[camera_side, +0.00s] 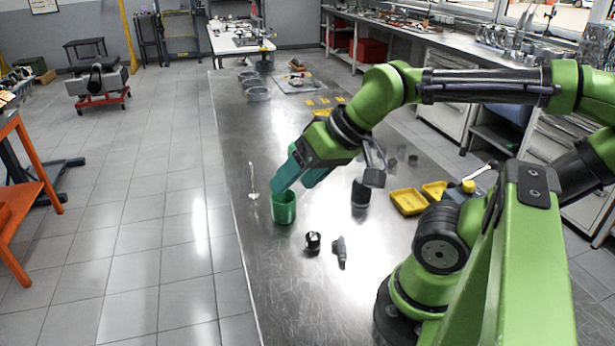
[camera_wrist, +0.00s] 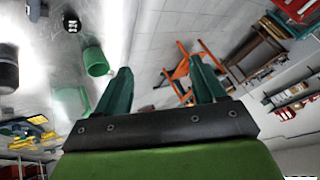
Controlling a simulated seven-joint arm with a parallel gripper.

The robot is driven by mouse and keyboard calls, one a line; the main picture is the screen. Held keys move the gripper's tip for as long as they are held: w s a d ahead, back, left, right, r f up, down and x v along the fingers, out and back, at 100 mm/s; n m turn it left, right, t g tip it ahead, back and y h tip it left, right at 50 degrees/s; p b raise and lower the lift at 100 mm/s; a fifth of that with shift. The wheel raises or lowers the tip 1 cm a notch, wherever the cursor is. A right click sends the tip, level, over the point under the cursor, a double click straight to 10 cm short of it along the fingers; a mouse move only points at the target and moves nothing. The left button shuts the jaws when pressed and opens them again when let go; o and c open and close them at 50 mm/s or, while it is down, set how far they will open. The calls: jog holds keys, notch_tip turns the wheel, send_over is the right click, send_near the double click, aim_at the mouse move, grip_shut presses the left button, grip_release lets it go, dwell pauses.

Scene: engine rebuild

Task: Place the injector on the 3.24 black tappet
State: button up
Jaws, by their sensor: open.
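The injector (camera_side: 341,252), a small dark grey slender part, lies on the metal bench in the side view. In the wrist view a dark part at the top edge (camera_wrist: 36,10) seems to be it, cut off. A short black cylinder with pale marks (camera_side: 313,241), apparently the black tappet, stands just left of the injector, apart from it; it also shows in the wrist view (camera_wrist: 71,22). No size label is readable. My gripper (camera_side: 290,187) is open and empty, tilted down above the green cup, left of and beyond the injector. Its teal fingers (camera_wrist: 160,64) are spread apart.
A green cup (camera_side: 284,207) stands close below my fingers. A taller black cylinder (camera_side: 361,193) stands to its right. Yellow trays (camera_side: 408,202) lie farther right. A thin pale stand (camera_side: 253,183) is near the bench's left edge. The bench left of the tappet is clear.

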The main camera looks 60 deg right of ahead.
jog(key=shift+c, duration=1.4)
jog(key=w+d+f+m+g, duration=0.1)
jog(key=d+f+m+g, duration=0.3)
jog(key=d, duration=0.5)
jog(key=w+d+f+m+g, duration=0.1)
jog(key=d+f+m+g, duration=0.3)
jog(key=d, duration=0.5)
jog(key=g+y, duration=0.1)
jog(key=y, duration=0.1)
send_over(339, 243)
jog(key=w+d, duration=0.1)
jog(key=d, duration=0.1)
jog(key=shift+m, duration=0.3)
notch_tip(339, 243, down, 11)
jog(key=shift+w+d+f, duration=0.1)
jog(key=shift+w, duration=0.05)
jog(key=shift+s+x, duration=0.15)
jog(key=shift+x, duration=1.2)
jog(key=shift+s+x, duration=0.15)
jog(key=shift+x, duration=1.2)
jog(key=shift+c, duration=0.4)
